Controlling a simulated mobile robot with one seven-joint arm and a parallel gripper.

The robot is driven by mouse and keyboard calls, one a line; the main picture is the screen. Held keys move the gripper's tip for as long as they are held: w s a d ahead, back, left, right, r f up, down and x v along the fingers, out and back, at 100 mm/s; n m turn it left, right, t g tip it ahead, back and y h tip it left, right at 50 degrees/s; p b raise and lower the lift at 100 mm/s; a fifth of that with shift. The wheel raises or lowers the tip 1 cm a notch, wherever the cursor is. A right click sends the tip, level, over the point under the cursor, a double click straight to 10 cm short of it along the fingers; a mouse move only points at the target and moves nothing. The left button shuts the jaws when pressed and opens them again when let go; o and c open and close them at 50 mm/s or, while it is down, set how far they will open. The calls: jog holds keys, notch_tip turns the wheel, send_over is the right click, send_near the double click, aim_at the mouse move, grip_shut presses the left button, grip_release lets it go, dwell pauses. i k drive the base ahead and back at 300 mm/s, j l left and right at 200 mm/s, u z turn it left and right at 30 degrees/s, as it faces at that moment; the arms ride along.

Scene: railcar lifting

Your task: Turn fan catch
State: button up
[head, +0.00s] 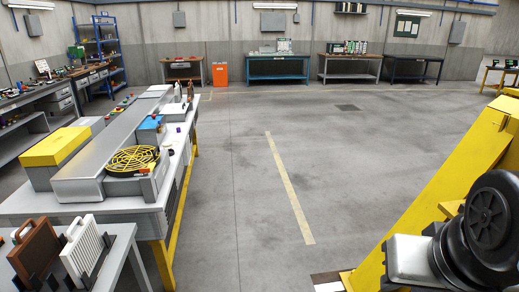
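My gripper is not in view. A black rounded part fills the lower right corner, well apart from the fan across the open floor; I cannot tell whether it is part of my arm.
A yellow inclined structure (440,195) rises at right. The middle floor (250,180) is clear.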

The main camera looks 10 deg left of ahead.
aim_at(145, 171)
jog(key=i+j+u, duration=0.1)
jog(key=i+u, duration=0.6)
jog(key=i+l+u, duration=0.2)
jog(key=i+u, duration=0.15)
jog(key=i, duration=0.15)
jog(key=i+j+u, duration=0.15)
jog(key=i+u, duration=0.2)
jog(key=i, duration=0.3)
jog(key=i+u, duration=0.35)
jog(key=i, duration=0.3)
jog(key=i+z, duration=0.15)
jog(key=z, duration=0.75)
